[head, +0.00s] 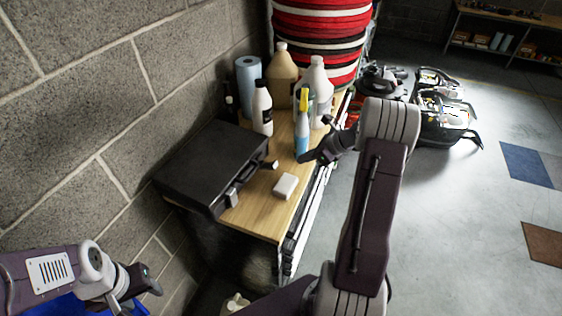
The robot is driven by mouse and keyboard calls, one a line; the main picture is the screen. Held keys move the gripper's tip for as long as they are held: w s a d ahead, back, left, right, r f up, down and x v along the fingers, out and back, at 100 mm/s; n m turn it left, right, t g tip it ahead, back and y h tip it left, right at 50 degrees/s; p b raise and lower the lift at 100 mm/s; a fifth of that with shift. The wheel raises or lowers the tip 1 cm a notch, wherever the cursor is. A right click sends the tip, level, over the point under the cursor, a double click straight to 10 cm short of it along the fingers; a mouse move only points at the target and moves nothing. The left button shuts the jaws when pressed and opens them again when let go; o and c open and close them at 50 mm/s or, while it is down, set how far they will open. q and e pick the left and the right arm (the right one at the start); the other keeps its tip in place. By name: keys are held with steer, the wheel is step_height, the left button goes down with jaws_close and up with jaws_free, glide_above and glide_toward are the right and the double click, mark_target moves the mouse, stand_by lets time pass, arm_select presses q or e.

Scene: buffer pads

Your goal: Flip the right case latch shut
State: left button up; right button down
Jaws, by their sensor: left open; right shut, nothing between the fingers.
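A black case (210,163) lies closed-looking on the wooden table, against the block wall. Its front side faces the lower right. One latch (232,198) shows at the near end of that side, and another small latch (269,164) at the far, right end. Whether either latch is flipped up or down is too small to tell. My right gripper (309,157) is shut and empty, to the right of the far latch and apart from it. My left gripper (148,284) is open and empty, low at the left, well away from the case.
A white block (286,186) lies on the table (256,217) in front of the case. A spray bottle (302,135), a white bottle (262,108), jugs (282,75) and a blue paper roll (248,80) stand behind. Stacked red, white and black pads (322,35) rise beyond. Floor at right is open.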

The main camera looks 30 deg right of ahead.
mark_target(268, 165)
steer(key=x, duration=0.4)
steer(key=shift+w+a+p, duration=0.25)
steer(key=shift+a+p, duration=0.05)
steer(key=shift+a, duration=0.15)
steer(key=x, duration=0.4)
steer(key=shift+d+f+p, duration=0.2)
steer(key=shift+d+p, duration=0.05)
steer(key=shift+p, duration=0.05)
steer(key=shift+w+a+f, duration=0.1)
steer(key=shift+f, duration=0.15)
steer(key=shift+w+a+f, duration=0.15)
steer(key=shift+w+f, duration=0.05)
steer(key=shift+f, duration=0.05)
steer(key=shift+w+a+f, duration=0.1)
steer(key=shift+w+a, duration=0.1)
steer(key=shift+w, duration=0.05)
arm_select(q)
steer(key=shift+w+a+r, duration=0.15)
steer(key=shift+w+r, duration=0.05)
steer(key=shift+r, duration=0.3)
steer(key=shift+r, duration=0.1)
arm_select(e)
steer(key=shift+s+d, duration=0.1)
